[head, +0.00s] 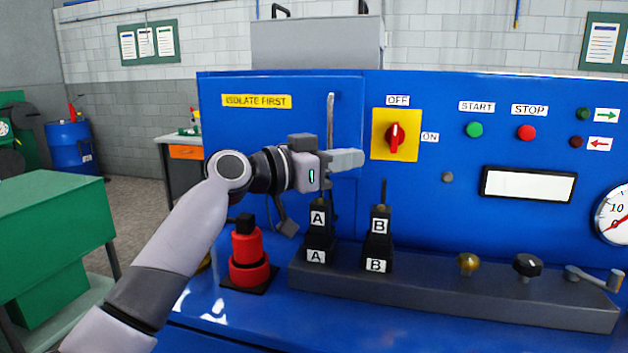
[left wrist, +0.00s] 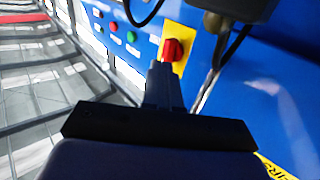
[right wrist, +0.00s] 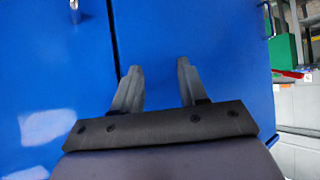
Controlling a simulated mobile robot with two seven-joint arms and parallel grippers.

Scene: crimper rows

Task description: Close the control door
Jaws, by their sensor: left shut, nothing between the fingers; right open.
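The control door (head: 230,135) is the blue panel with the yellow "ISOLATE FIRST" label, at the left of the blue machine front in the head view. It looks flush or nearly so; I cannot tell whether it is fully closed. Its upright metal handle (head: 330,108) is near its right edge. My left gripper (head: 361,159) is shut and empty, in front of the door's right edge and below the handle's upper part. It hides part of the door. In the left wrist view its fingers (left wrist: 163,75) point towards the red switch. My right gripper (right wrist: 157,80) is open and empty, facing blue panels.
The red rotary switch (head: 395,137) on its yellow plate is just right of the door. Levers A (head: 319,235) and B (head: 378,240) stand on a grey ledge (head: 450,297) below. A red cylindrical device (head: 248,262) stands below my left arm.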

